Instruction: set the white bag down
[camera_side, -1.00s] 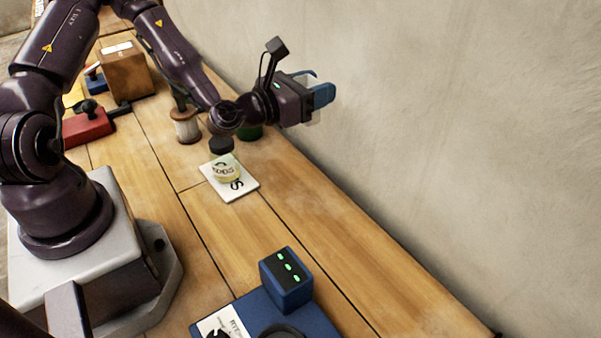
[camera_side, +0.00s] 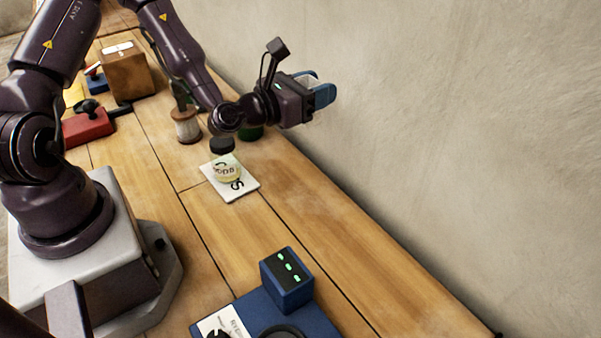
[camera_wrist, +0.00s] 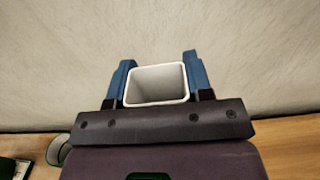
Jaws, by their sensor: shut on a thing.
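The white bag (camera_wrist: 157,86) looks like a stiff, open-topped box with a square mouth. In the wrist view it is between the two blue fingers of my gripper (camera_wrist: 159,62), its open mouth facing the camera and its inside looking empty. In the side view my gripper (camera_side: 320,92) is held out at the right of the bench, in front of the wall. Only a pale bit of the bag (camera_side: 308,76) shows there by the blue fingers, which hide most of it. The gripper is shut on the bag, which appears held in the air.
The wooden bench (camera_side: 300,215) has free room at its middle and right. A blue device (camera_side: 287,280) stands in front, a brown box (camera_side: 127,72) at the back. The plain wall (camera_side: 450,150) is close behind.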

